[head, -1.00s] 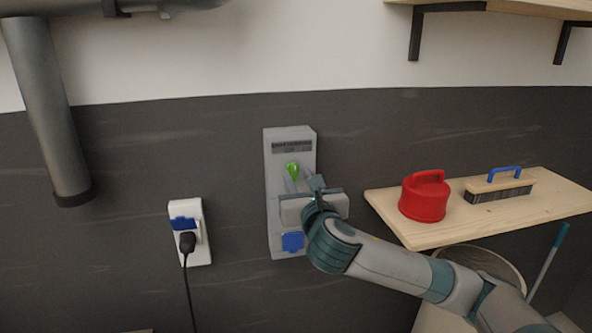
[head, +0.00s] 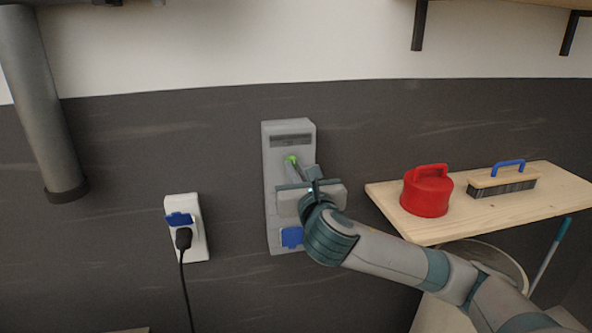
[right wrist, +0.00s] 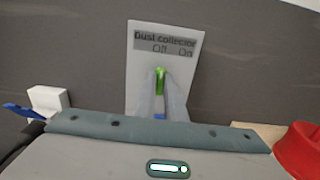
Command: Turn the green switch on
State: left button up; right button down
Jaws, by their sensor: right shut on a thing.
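The green switch (head: 291,160) sits on a grey wall box (head: 272,178), below a dark label plate. In the right wrist view the switch (right wrist: 160,80) shows between my fingertips, under a label reading "Dust collector" with "Off" and "On". My right gripper (head: 295,166) is shut on the switch, its fingers on both sides of it; the right wrist view shows the fingers (right wrist: 161,88) close together at it. The fingers hide much of the switch in the head view, and its exact angle is hard to tell. My left gripper is not in view.
A white socket (head: 200,240) with a black plug (head: 183,238) is on the wall to the left. A wooden shelf (head: 425,233) at the right bears a red container (head: 427,193) and a brush (head: 503,181). A grey pipe (head: 40,110) runs down the wall at far left.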

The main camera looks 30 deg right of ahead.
jog(key=shift+m, duration=0.5)
jog(key=shift+d+f+m+p, duration=0.15)
jog(key=shift+m+p, duration=1.25)
jog(key=shift+m, duration=2.8)
jog(key=shift+d+f+m+p, duration=0.1)
jog(key=shift+m+p, duration=1.25)
jog(key=shift+m, duration=2.85)
jog(key=c, duration=1.8)
grip_release()
